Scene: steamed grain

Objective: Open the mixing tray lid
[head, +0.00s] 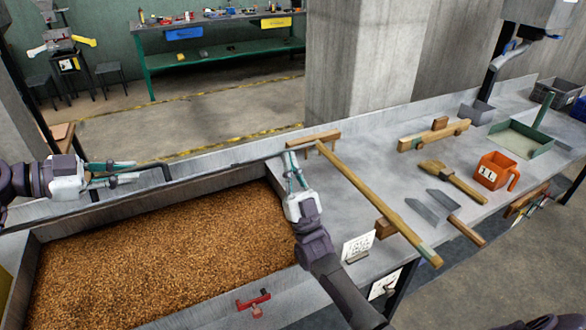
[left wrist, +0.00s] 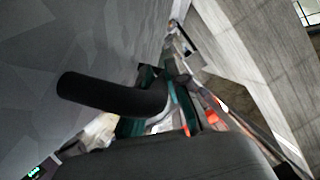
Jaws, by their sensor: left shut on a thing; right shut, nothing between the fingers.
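The mixing tray (head: 205,318) is a grey metal trough full of brown grain, and the grain is exposed. A dark bar handle (head: 235,163) runs along its far side, by a grey metal strip that appears to be the lid's edge; most of the lid cannot be made out. My left gripper (head: 140,172) is shut on the left end of the handle. The handle's bent dark end (left wrist: 110,96) fills the middle of the left wrist view. My right gripper (head: 291,160) is shut and empty, just below the bar's right part, beyond the tray's right corner.
To the right on the grey counter lie a long wooden rake (head: 365,190), a brush (head: 450,180), flat scrapers (head: 432,205) and an orange measuring cup (head: 495,170). A concrete pillar (head: 360,60) stands behind. A red clamp-like piece (head: 254,302) sits on the tray's front edge.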

